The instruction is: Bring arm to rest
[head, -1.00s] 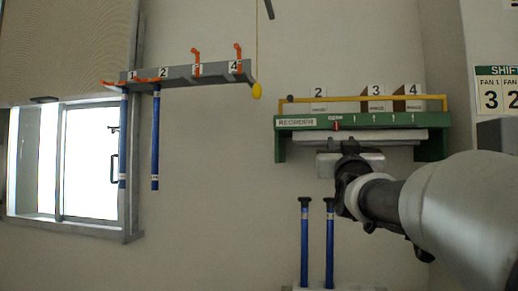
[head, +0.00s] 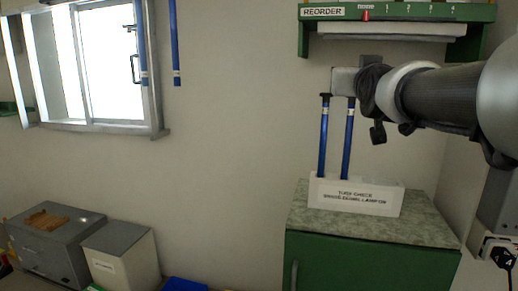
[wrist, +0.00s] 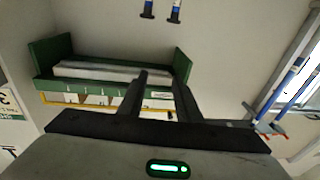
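My gripper shows in the wrist view (wrist: 158,77) with its two dark fingers apart and nothing between them. In the head view my arm comes in from the right, and its grey hand (head: 345,82) is in front of the wall, below the green reorder shelf (head: 480,13). Two blue rods, a left one (head: 323,138) and a right one (head: 347,145), stand upright in a white labelled holder (head: 330,192). The hand overlaps the area just above their tops; I cannot tell the depth gap. Two more blue rods (head: 175,45) hang at the upper left, tops out of frame.
The holder stands on a speckled counter (head: 430,232) over a green cabinet (head: 370,265). A grey box (head: 45,250) and a pale bin (head: 122,258) are at the lower left. A window (head: 108,60) is at the upper left. The wall between is bare.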

